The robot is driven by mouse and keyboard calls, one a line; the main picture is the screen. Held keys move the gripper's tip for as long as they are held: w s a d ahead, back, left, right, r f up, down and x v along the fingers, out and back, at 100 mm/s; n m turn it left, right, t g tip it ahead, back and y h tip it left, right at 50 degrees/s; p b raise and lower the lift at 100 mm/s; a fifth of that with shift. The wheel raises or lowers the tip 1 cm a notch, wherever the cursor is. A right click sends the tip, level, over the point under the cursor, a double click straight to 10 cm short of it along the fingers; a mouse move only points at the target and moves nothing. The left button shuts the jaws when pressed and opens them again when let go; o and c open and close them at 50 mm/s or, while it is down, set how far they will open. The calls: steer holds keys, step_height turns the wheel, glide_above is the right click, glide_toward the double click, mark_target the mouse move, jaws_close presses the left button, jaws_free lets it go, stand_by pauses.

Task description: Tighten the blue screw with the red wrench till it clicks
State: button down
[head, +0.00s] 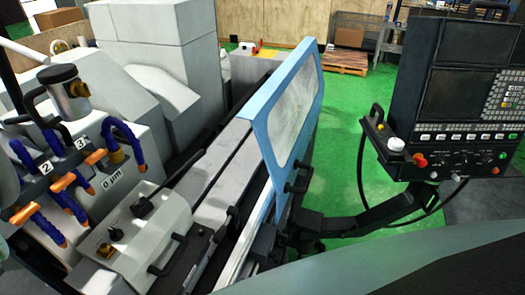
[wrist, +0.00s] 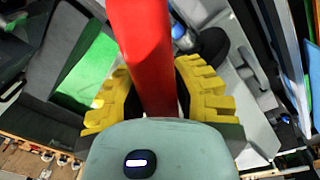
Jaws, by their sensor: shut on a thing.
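The red wrench (wrist: 140,40) runs from the top edge of the wrist view down between the finger pads of my gripper (wrist: 157,95). My gripper has yellow ridged pads, one on each side of the wrench, and is shut on it. The far end of the wrench is cut off by the picture's edge. A small blue part (wrist: 178,28) shows just right of the wrench in the wrist view, too small to identify. The head view does not show my gripper.
The grinder's sliding door (head: 290,110) has a blue frame and a window. Blue hoses with orange nozzles (head: 80,170) stand at left. A control panel (head: 450,100) stands at right. A grey block with a black handle (head: 150,225) sits in front.

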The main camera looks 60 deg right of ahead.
steer(key=shift+w+f+b, duration=0.2)
steer(key=shift+f+b, duration=1.2)
steer(key=shift+b, duration=0.05)
stand_by(0.6)
steer(key=shift+s+f+m+b, duration=0.1)
steer(key=shift+m+b, duration=0.45)
steer(key=shift+m, duration=0.55)
steer(key=shift+s+f+m+b, duration=0.1)
steer(key=shift+m+b, duration=0.45)
steer(key=shift+m, duration=0.95)
steer(key=shift+m+b, duration=0.7)
steer(key=shift+r+n+p, duration=0.2)
steer(key=shift+n+p, duration=0.2)
steer(key=shift+r+p, duration=2.1)
steer(key=shift+r, duration=0.35)
